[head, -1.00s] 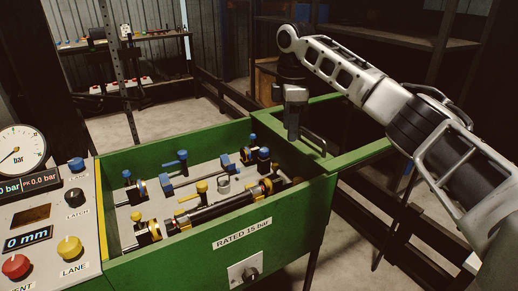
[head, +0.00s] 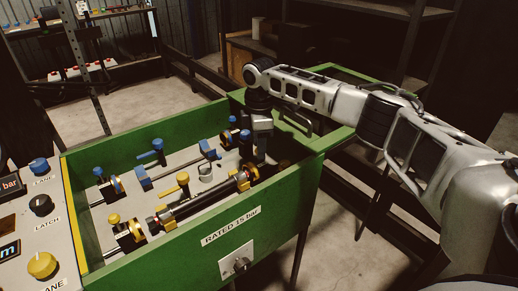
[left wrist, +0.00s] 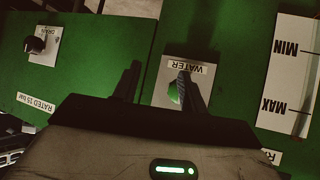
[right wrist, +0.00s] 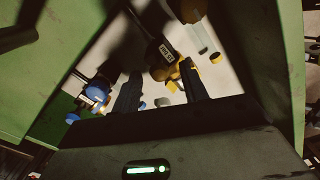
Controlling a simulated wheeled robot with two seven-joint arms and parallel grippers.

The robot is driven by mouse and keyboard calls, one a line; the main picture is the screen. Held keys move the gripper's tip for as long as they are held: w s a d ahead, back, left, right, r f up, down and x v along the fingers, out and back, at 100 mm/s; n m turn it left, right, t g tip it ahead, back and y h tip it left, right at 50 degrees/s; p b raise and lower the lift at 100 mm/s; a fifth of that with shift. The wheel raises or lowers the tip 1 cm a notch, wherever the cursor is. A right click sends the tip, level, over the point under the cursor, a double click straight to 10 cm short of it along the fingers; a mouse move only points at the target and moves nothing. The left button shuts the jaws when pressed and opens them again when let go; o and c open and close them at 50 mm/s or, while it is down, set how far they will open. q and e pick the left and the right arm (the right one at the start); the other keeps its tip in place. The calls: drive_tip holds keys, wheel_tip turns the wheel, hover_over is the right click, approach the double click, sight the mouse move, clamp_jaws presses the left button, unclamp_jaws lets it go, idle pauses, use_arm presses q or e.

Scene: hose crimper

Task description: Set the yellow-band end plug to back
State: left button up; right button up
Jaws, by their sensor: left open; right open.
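Inside the green trough, a black hose (head: 205,202) lies along the front lane. The yellow-band end piece (head: 243,180), which looks like the end plug, is at its right end. My right gripper (head: 261,154) points down, just behind and above that end. In the right wrist view the open, empty fingers (right wrist: 160,88) are near a yellow-banded end (right wrist: 163,70) next to a labelled black part; whether they touch is unclear. My left gripper (left wrist: 158,82) is outside the head view; its open, empty fingers face a green panel by the WATER label (left wrist: 187,70).
The trough's green front wall (head: 195,245) and right wall enclose the right gripper's area. Blue-marked fittings (head: 150,158) stand in the back lane. A yellow handle (head: 178,187) stands behind the hose. A control panel with a yellow knob (head: 41,265) is at left.

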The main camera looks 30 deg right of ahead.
drive_tip(key=shift+f, duration=1.15)
clamp_jaws()
drive_tip(key=shift+w+d+r+p, duration=0.1)
drive_tip(key=shift+d+p, duration=0.05)
drive_tip(key=shift+d, duration=0.7)
drive_tip(key=shift+w+d+p, duration=0.1)
drive_tip(key=shift+d+p, duration=0.05)
drive_tip(key=shift+d, duration=0.7)
unclamp_jaws()
drive_tip(key=shift+d, duration=0.1)
